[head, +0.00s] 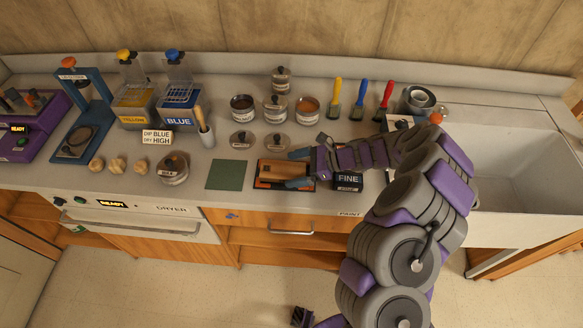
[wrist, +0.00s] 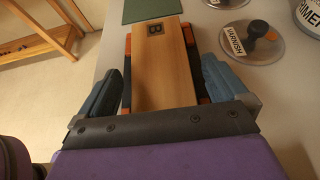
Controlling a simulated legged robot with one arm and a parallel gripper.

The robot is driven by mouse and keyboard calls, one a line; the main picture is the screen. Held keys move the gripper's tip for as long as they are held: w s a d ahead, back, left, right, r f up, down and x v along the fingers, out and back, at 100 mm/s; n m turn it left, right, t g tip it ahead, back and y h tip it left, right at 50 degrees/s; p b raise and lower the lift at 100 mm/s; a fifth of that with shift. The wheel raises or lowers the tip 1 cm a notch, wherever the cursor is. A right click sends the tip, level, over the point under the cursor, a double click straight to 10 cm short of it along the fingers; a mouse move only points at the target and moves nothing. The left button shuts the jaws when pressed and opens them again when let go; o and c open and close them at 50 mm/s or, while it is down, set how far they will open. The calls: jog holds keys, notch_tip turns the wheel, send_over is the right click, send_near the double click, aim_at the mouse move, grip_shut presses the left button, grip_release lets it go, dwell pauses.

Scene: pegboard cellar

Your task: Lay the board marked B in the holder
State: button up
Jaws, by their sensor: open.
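The wooden board marked B (wrist: 163,65) lies flat on the black and orange holder (wrist: 128,45), its letter at the far end in the wrist view. In the head view the board (head: 280,170) sits within the holder (head: 264,185) on the counter. My gripper (head: 298,169) is open, with one blue-grey finger on each long side of the board. In the wrist view my gripper (wrist: 164,82) shows gaps between both fingers and the board. The board's near end is hidden by my gripper's body.
A green mat (head: 227,175) lies left of the holder, and a box marked FINE (head: 348,181) stands right of it. Lids, including a varnish lid (head: 276,142), and paint cans (head: 276,109) are behind. A sink (head: 510,165) is at right. The counter's front edge is close.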

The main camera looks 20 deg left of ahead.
jog(key=p+v, duration=0.2)
jog(key=v, duration=0.8)
jog(key=shift+d+r, duration=0.15)
jog(key=shift+d, duration=0.2)
jog(key=shift+a, duration=0.1)
jog(key=s+r+n+g+h, duration=0.2)
jog(key=s+r+n+h, duration=0.2)
jog(key=s+r+n, duration=1)
jog(key=s+d+r+t+h, duration=0.1)
jog(key=s+d+h, duration=0.3)
jog(key=s+d, duration=0.6)
jog(key=s+d+r+n+t+h, duration=0.1)
jog(key=s+d+r+t+h, duration=0.1)
jog(key=s+d, duration=0.8)
jog(key=s+r+h, duration=0.1)
jog(key=s+h, duration=0.1)
jog(key=shift+d+r+h, duration=0.2)
jog(key=shift+r+h, duration=0.1)
jog(key=shift+r, duration=0.1)
